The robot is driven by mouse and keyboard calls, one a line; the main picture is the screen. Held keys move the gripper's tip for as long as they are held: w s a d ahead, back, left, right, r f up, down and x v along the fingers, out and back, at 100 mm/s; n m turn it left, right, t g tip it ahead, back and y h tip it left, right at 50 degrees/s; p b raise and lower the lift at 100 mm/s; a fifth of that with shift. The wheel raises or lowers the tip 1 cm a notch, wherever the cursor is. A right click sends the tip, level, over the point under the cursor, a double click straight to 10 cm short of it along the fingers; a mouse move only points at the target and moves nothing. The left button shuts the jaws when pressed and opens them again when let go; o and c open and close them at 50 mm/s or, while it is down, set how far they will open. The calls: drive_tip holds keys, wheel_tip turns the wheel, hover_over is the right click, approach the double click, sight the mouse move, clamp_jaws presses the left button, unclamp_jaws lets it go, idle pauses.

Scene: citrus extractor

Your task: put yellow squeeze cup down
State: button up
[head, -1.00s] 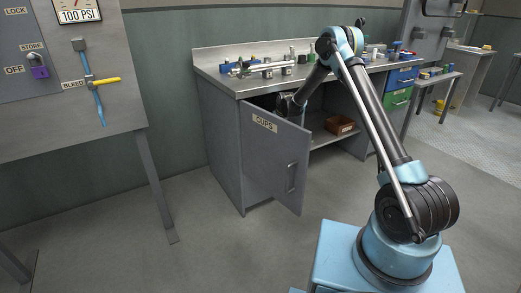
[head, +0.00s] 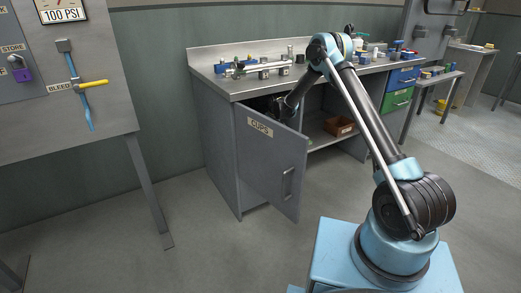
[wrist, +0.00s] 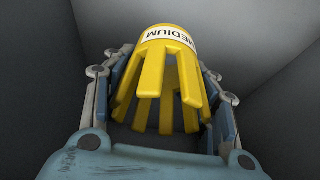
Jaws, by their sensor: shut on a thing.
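The yellow squeeze cup (wrist: 165,62) is in the wrist view, with long slotted prongs pointing toward the camera and a white label reading MEDIUM at its far end. My gripper (wrist: 165,85) is shut on it, with a finger on each side. The grey walls around it in the wrist view look like the inside of a cabinet. In the head view my arm reaches behind the open cabinet door (head: 268,165) marked CUPS. The door and the arm hide my gripper and the cup there. I cannot tell whether the cup touches a surface.
The metal workbench top (head: 225,83) above the cabinet carries several tools and fittings. A brown bin (head: 340,126) sits on the open shelf to the right. The panel with the yellow-handled bleed valve (head: 93,84) stands at left. The floor before the cabinet is clear.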

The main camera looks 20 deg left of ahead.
drive_tip(key=f, duration=0.1)
drive_tip(key=a+f, duration=0.1)
drive_tip(key=f, duration=0.1)
drive_tip(key=s+a+f, duration=0.1)
drive_tip(key=shift+f, duration=0.2)
drive_tip(key=shift+s+f, duration=0.15)
drive_tip(key=shift+f, duration=2.15)
drive_tip(key=o, duration=1.3)
drive_tip(key=v, duration=1.2)
